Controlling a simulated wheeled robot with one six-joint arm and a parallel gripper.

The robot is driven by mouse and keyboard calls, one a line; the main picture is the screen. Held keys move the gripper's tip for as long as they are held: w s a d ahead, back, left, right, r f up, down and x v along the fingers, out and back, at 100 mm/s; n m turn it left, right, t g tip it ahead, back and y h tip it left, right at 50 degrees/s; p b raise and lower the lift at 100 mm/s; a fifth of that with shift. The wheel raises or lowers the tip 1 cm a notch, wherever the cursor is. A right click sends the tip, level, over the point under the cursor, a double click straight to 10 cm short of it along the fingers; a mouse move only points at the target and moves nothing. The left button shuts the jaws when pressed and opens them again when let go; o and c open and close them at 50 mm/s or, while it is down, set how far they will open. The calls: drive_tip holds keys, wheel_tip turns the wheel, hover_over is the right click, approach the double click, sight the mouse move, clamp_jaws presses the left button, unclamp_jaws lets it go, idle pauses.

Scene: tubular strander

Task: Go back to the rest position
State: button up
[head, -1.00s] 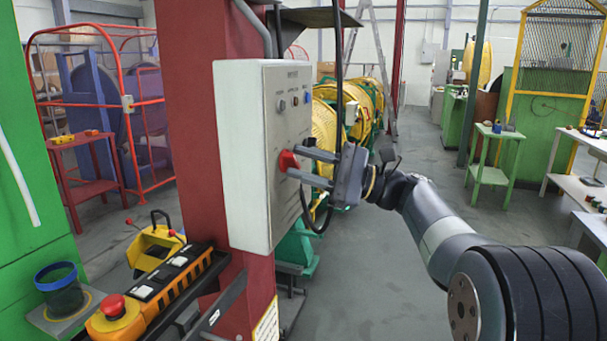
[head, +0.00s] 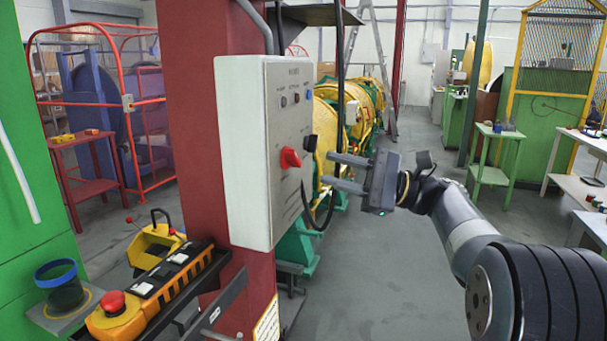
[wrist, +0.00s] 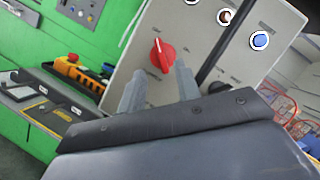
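My gripper (head: 330,171) is to the right of the grey control box, its two fingers apart and pointing left at the box. There is a visible gap between the fingertips and the red rotary knob (head: 290,158), and nothing is between the fingers. In the wrist view the red knob (wrist: 163,55) shows beyond the open fingers (wrist: 158,92), on the face of the control box (wrist: 205,50). In the head view the control box (head: 245,150) is fixed to a red column and also bears a black knob (head: 309,143).
An orange pendant with a red stop button (head: 112,302) lies on a shelf at lower left, near a dark cup (head: 62,287). A black cable (head: 338,90) hangs beside the box. Grey floor (head: 370,270) is open around my arm. A green table (head: 493,150) stands at right.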

sight(298, 158)
drive_tip(key=x, duration=0.5)
drive_tip(key=shift+a+r, duration=0.15)
drive_tip(key=shift+a, duration=0.05)
drive_tip(key=shift+w+a+m+p, duration=0.1)
drive_tip(key=shift+a+m+p, duration=0.2)
drive_tip(key=shift+a, duration=0.05)
drive_tip(key=m+t, duration=0.2)
drive_tip(key=m, duration=0.1)
drive_tip(key=shift+d+y, duration=0.1)
drive_tip(key=shift+y, duration=0.2)
drive_tip(key=m+t+p, duration=0.1)
drive_tip(key=m+t, duration=0.1)
drive_tip(key=m, duration=0.2)
drive_tip(key=shift+r+m, duration=0.1)
drive_tip(key=shift+m, duration=0.2)
drive_tip(key=shift+m+t+p, duration=0.55)
drive_tip(key=shift+m+t, duration=0.25)
drive_tip(key=shift+m, duration=0.4)
